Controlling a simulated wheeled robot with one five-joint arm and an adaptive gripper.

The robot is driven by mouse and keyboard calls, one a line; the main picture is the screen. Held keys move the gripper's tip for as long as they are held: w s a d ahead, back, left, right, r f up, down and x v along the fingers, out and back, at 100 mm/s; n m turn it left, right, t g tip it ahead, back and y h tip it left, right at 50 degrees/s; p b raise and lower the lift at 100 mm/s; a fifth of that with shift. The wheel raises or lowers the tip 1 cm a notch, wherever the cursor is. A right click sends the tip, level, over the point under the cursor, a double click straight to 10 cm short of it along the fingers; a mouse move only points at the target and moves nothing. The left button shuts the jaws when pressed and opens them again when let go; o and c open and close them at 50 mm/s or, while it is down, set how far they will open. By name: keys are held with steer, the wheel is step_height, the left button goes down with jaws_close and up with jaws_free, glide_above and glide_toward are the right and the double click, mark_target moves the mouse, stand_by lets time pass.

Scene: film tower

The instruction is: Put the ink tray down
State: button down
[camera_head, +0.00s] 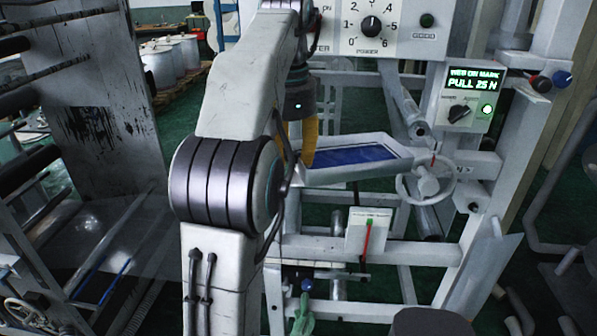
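The ink tray (398,168) is a shallow pale grey tray with dark blue ink in it. It is at mid-height in front of the pale machine frame, with its right end near a handwheel. My gripper (303,150) points down at the tray's left end, and its yellow fingers overlap that end in the picture. My arm hides part of the fingers and the tray's far left edge. I cannot tell whether the fingers are closed on the rim or only beside it. What bears the tray from below is not clear.
The handwheel (427,182) and a lit display box (471,97) are right of the tray. A small box with a red lever (368,236) sits on a lower beam. A dial panel (385,30) is above. Dark-stained machinery (95,100) stands left.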

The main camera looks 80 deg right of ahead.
steer(key=d+f, duration=0.1)
steer(key=d, duration=0.1)
steer(key=s+d+f, duration=0.1)
steer(key=shift+d+f, duration=0.15)
steer(key=shift+d, duration=0.25)
steer(key=shift+a+f+b, duration=0.1)
steer(key=shift+f+b, duration=0.45)
steer(key=shift+f, duration=1.5)
steer(key=c, duration=0.9)
jaws_free()
steer(key=shift+o, duration=0.2)
